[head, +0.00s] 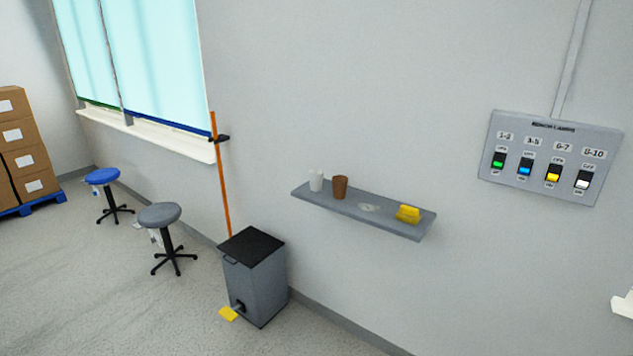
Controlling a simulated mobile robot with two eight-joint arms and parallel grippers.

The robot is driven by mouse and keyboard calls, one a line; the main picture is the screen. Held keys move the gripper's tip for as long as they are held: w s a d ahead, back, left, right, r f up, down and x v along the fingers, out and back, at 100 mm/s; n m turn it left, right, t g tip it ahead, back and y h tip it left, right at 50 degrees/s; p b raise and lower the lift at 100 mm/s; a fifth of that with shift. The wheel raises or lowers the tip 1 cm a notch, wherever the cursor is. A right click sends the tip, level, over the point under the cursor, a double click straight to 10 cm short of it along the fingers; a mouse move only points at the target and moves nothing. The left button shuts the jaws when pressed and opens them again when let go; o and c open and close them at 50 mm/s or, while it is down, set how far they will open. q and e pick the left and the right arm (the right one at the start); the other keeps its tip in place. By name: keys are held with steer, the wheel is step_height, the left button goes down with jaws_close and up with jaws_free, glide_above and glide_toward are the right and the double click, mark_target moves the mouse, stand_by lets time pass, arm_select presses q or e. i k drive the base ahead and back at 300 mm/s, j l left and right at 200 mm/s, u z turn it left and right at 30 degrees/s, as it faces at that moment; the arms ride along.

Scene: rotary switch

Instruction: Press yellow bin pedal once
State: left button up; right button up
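A grey pedal bin (261,284) with a flat black lid (252,245) stands on the floor by the wall. Its lid is shut. A yellow pedal (229,313) sticks out low at the bin's front left, close to the floor. Neither of my grippers can be made out in the head view. A small white part shows at the right edge, but I cannot tell what it is.
A grey wall shelf (335,206) holds a white cup (316,180), a brown cup (340,187) and a yellow sponge-like block (408,214). A switch panel (550,157) is on the wall at right. A grey stool (160,216) and blue stool (102,176) stand left. Floor before the pedal is clear.

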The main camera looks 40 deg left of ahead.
mark_target(229, 315)
steer(key=u, duration=1.95)
